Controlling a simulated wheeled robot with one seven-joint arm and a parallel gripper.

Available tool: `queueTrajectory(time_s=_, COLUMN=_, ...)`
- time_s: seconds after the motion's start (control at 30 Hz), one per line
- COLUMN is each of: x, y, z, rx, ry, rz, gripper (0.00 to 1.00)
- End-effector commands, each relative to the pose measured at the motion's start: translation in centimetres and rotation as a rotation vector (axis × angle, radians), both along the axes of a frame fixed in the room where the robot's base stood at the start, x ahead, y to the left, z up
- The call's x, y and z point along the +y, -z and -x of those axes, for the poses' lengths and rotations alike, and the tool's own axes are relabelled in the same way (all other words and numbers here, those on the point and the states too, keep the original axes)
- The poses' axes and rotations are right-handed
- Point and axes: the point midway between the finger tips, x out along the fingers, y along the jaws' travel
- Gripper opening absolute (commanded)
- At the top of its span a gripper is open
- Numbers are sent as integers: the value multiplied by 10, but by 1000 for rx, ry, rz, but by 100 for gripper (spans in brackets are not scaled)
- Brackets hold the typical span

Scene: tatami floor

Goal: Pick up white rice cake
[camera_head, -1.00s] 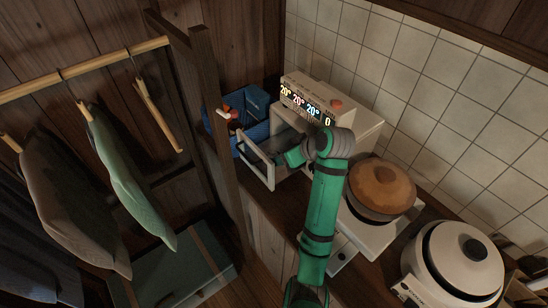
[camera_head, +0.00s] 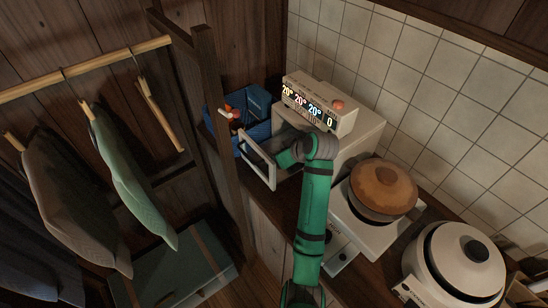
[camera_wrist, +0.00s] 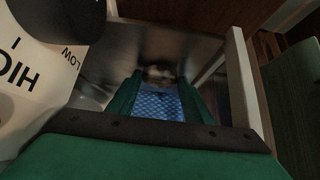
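In the head view my green arm reaches into the open front of a white oven (camera_head: 343,118). My gripper is mostly hidden there behind the arm's wrist and the oven door frame. In the wrist view my gripper (camera_wrist: 161,80) is open, with its two green fingers apart. A blue patterned surface (camera_wrist: 158,103) shows between the fingers. A small, blurred, pale lump (camera_wrist: 160,73) lies just beyond the fingertips in the dark oven; it may be the white rice cake, but I cannot tell for sure. No contact with it is visible.
The oven's white-framed door (camera_head: 258,160) stands open left of the arm. A blue basket (camera_head: 247,108) with items is behind it. A lidded pot (camera_head: 382,190) and a rice cooker (camera_head: 455,262) stand at the right. A wooden post (camera_head: 222,140) is close at left.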

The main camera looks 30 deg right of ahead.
Motion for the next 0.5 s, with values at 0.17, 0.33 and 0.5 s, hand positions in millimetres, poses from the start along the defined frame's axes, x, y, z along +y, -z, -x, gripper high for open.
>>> queueTrajectory(time_s=0.17, x=0, y=0, z=0, rx=0, ry=0, rz=0, gripper=24)
queueTrajectory(time_s=0.33, x=2, y=-1, z=-1, rx=0, ry=-4, rz=0, gripper=24)
queueTrajectory(time_s=0.5, x=3, y=-7, z=-2, rx=-1, ry=-6, rz=1, gripper=24)
